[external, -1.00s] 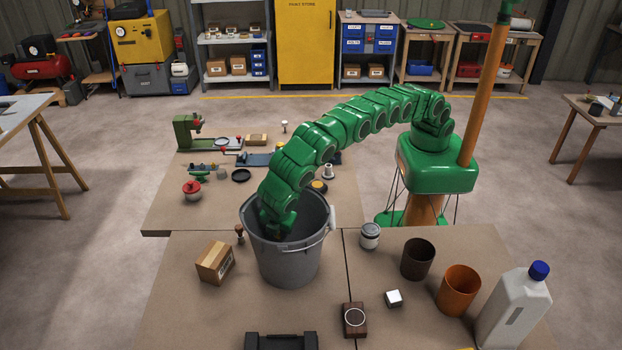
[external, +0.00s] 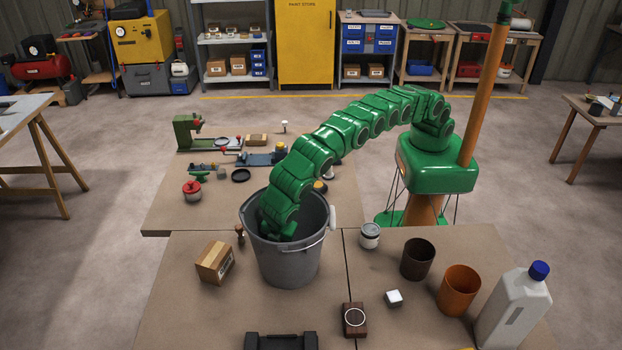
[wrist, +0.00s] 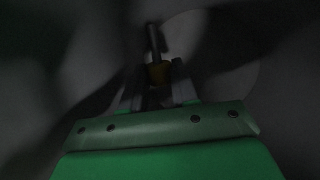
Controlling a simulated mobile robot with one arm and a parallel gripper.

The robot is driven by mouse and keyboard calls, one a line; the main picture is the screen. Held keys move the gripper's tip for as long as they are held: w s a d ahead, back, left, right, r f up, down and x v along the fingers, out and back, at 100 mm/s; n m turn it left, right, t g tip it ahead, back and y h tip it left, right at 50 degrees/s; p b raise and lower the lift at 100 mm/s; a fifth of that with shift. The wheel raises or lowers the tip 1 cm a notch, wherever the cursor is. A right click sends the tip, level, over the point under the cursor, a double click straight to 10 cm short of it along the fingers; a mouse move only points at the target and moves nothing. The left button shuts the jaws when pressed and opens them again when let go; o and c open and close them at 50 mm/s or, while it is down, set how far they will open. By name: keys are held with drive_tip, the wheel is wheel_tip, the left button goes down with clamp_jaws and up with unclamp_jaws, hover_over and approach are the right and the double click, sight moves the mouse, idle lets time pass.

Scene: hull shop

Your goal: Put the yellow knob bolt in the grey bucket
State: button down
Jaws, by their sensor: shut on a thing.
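The grey bucket (external: 288,262) stands upright on the near table, its handle hanging at the right side. My gripper reaches down inside it, and its fingertips are hidden by the bucket's wall in the external view. In the wrist view my gripper (wrist: 156,92) is shut on the yellow knob bolt (wrist: 158,72). The bolt's yellow knob sits at the fingertips and its dark shank points away from them. Dim grey bucket walls surround both. It is too dark to tell whether the bolt touches the bottom.
A cardboard box (external: 215,262) and a small brown stamp-like object (external: 240,234) are left of the bucket. A lidded jar (external: 370,235), dark cup (external: 417,259), orange cup (external: 459,290) and white jug (external: 513,310) stand to the right.

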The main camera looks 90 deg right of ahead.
drive_tip(key=c, duration=0.9)
unclamp_jaws()
drive_tip(key=shift+o, duration=0.2)
